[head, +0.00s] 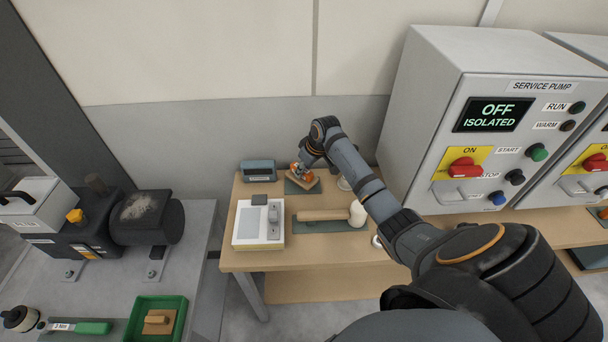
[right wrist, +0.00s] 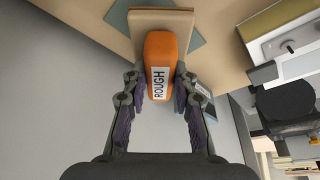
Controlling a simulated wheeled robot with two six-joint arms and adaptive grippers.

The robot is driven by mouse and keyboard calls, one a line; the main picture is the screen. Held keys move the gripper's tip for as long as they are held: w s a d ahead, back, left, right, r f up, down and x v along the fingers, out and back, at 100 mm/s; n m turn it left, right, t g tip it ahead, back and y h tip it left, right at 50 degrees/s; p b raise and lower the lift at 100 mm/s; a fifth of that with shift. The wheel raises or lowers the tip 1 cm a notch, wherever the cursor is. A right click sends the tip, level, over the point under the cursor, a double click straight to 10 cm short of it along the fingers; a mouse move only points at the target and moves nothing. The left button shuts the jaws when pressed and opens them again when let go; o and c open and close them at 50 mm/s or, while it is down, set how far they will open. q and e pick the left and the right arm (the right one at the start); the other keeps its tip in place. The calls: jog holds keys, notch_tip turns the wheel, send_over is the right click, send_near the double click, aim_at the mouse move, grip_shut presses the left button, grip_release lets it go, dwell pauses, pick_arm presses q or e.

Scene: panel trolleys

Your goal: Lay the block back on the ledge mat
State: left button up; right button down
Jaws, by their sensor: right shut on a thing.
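My right gripper (head: 304,168) is shut on the orange grip, with one finger on each side in the right wrist view (right wrist: 160,88). A small dark green mat (head: 291,189) lies on the wooden ledge, at the block and partly covered by it. In the head view the block looks tilted over the mat; I cannot tell whether it touches. My left gripper is not in view.
A grey box (head: 258,168) stands left of the mat. A white-based tool (head: 246,241) and a mallet (head: 322,215) on its own mat lie nearer. The service pump cabinet (head: 430,120) stands right. A green tray (head: 179,325) sits on the left bench.

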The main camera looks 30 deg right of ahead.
aim_at(307, 171)
notch_tip(307, 171, down, 2)
jog(key=shift+d+f+p, duration=0.1)
jog(key=shift+f+p, duration=0.15)
jog(key=shift+p, duration=0.35)
jog(key=shift+f, duration=0.35)
jog(key=c, duration=1.1)
grip_release()
jog(key=shift+f, duration=0.15)
jog(key=shift+o, duration=0.2)
jog(key=shift+r, duration=0.25)
jog(key=b+v, duration=0.1)
jog(key=v, duration=1)
jog(key=shift+s+r, duration=0.2)
jog(key=shift+r, duration=0.15)
